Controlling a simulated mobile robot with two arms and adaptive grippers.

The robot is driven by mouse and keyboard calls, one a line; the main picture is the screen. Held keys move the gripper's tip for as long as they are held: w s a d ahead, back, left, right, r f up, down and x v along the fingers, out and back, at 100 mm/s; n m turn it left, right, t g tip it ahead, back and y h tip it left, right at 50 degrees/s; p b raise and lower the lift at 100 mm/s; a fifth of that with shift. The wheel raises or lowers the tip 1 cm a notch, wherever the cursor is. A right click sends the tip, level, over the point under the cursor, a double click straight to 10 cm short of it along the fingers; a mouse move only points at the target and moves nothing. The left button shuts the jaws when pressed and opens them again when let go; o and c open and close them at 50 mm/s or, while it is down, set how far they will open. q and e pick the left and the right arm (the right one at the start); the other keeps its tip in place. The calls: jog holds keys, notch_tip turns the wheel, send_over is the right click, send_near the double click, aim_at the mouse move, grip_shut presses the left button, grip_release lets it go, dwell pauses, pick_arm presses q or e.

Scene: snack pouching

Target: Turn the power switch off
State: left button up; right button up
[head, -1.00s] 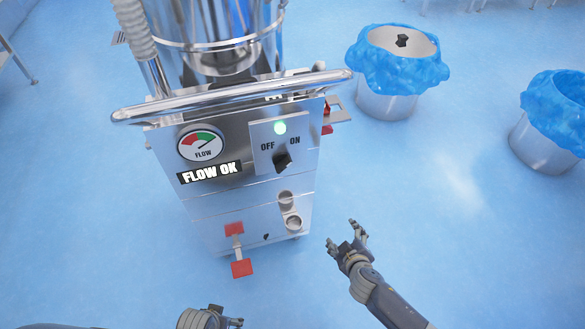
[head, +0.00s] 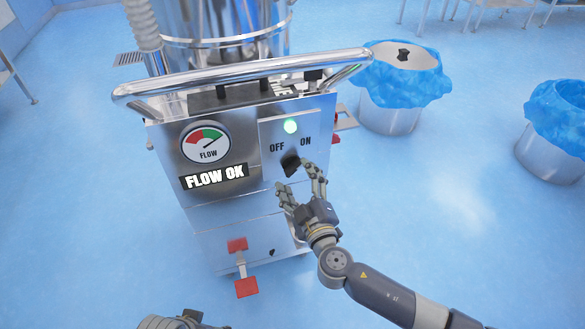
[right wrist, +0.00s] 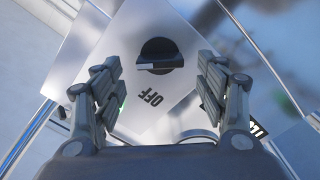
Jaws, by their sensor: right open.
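The black power switch knob (head: 290,163) sits on a light panel on the front of the steel machine (head: 225,215), below the OFF and ON labels. My right gripper (head: 300,184) is open just below and right of the knob in the head view. In the right wrist view the knob (right wrist: 160,56) lies ahead, centred between the two spread fingers (right wrist: 160,88), not touched by them as far as I can tell. My left gripper (head: 180,320) is only partly in view at the bottom edge; its jaws are unclear.
A flow gauge (head: 205,145) and a "FLOW OK" display (head: 214,177) are left of the switch. A steel handrail (head: 240,72) juts out above the panel. Red pedals (head: 246,287) are low on the front. Blue-lined bins (head: 392,112) stand right; the floor between is clear.

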aim_at(294, 171)
jog(key=shift+x, duration=2.2)
jog(key=shift+c, duration=0.3)
jog(key=c, duration=1)
